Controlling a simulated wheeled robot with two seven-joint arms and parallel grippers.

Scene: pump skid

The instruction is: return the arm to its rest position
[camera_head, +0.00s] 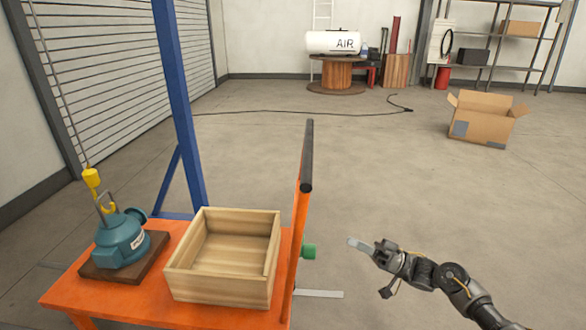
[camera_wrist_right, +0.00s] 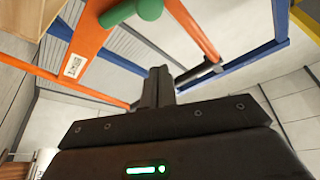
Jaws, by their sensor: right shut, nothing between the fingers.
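My right arm comes in from the lower right in the head view. Its right gripper (camera_head: 362,245) is over the open floor, to the right of the orange skid (camera_head: 130,300), apart from it and empty. In the right wrist view the right gripper (camera_wrist_right: 160,85) shows its dark fingers together, with nothing between them. Beyond them are the orange frame and a green knob (camera_wrist_right: 135,10). The same green knob (camera_head: 309,251) sticks out from the skid's right side in the head view. My left gripper does not show in either view.
On the skid stand a teal pump (camera_head: 122,242) under a yellow hook (camera_head: 92,178) and an empty wooden box (camera_head: 220,292). An orange upright with a black handle (camera_head: 307,160) edges the skid. A cardboard box (camera_head: 482,125) lies farther back. The floor around my right arm is clear.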

